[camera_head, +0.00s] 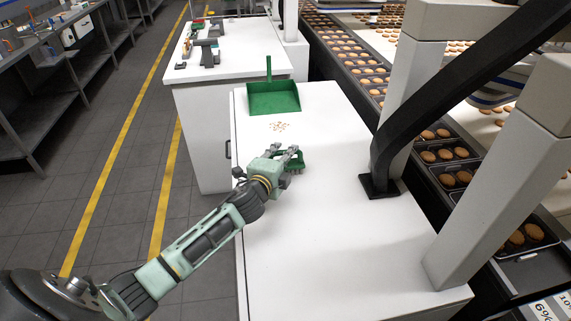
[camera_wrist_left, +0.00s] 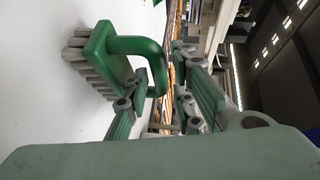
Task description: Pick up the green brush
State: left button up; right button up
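The green brush (camera_head: 297,158) rests on the white cabinet top, bristles down. In the left wrist view the brush (camera_wrist_left: 137,45) shows its grey bristles and arched green handle. My left gripper (camera_head: 291,152) is at the brush, and it also shows in the left wrist view (camera_wrist_left: 160,78). Its fingers are apart, with the handle's arch between them. One finger seems to reach inside the arch and the other is outside it. I see no firm grip on the handle. My right gripper is not in view.
A green dustpan (camera_head: 273,98) lies at the far end of the white cabinet top (camera_head: 330,255), with crumbs (camera_head: 279,126) in front of it. A black bracket post (camera_head: 379,186) stands to the right. Biscuit trays (camera_head: 449,154) run along the conveyor beyond. The near cabinet top is clear.

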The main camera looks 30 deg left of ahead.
pick_arm(q)
jog(key=shift+w+a+f, duration=0.1)
jog(key=shift+w+f, duration=0.05)
jog(key=shift+w, duration=0.9)
jog(key=shift+c, duration=0.2)
grip_shut()
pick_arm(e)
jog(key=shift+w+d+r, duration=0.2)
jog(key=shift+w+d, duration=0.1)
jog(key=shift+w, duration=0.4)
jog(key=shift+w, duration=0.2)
